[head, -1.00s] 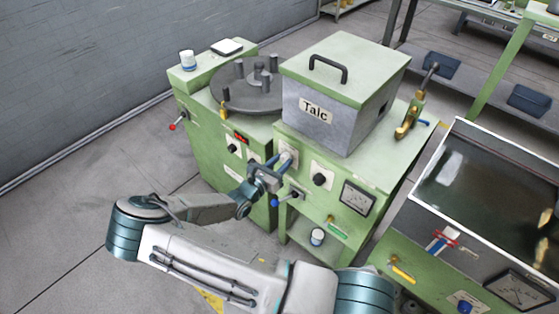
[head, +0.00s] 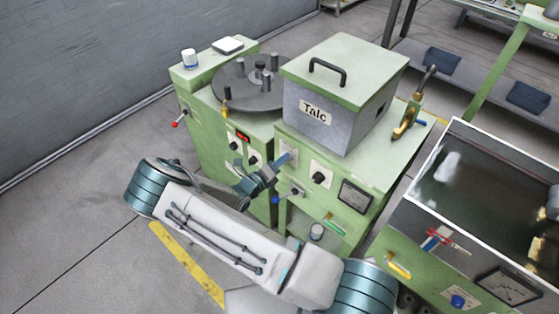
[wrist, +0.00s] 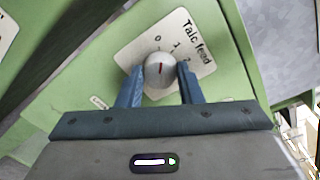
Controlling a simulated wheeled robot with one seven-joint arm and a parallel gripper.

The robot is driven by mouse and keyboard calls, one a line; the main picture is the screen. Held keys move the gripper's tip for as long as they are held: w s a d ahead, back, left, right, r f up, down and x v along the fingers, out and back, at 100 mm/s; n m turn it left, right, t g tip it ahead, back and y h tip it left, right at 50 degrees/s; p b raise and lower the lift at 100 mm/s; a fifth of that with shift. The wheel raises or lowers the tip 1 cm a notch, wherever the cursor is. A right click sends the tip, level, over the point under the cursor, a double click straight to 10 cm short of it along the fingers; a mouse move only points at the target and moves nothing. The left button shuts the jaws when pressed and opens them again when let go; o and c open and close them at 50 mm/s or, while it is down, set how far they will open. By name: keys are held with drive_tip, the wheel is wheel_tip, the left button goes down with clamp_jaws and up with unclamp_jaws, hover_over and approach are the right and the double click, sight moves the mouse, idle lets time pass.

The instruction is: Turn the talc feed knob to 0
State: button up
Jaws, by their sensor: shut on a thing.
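The talc feed knob (wrist: 160,70) is a round light-grey knob with a red pointer line, on a pale plate (wrist: 205,68) marked "Talc feed" with 0, 1 and 2. The red line points up in the wrist view, close to the 0; exact alignment is hard to tell. My gripper (wrist: 160,84) is shut on the knob, one blue finger on each side. In the head view my gripper (head: 283,160) reaches the front of the green talc machine (head: 300,185), and its fingers hide the knob.
The grey "Talc" hopper (head: 322,118) stands above the panel. A glass-topped machine (head: 470,190) stands at right. Floor at left is open.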

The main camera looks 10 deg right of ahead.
drive_tip(key=shift+d+n, duration=0.15)
drive_tip(key=shift+n, duration=0.85)
drive_tip(key=shift+f, duration=0.1)
drive_tip(key=o, duration=1)
drive_tip(key=shift+d, duration=0.1)
drive_tip(key=shift+a, duration=0.2)
drive_tip(key=b+v, duration=0.2)
drive_tip(key=v, duration=1.1)
drive_tip(key=shift+s+a, duration=0.2)
drive_tip(key=shift+a, duration=0.1)
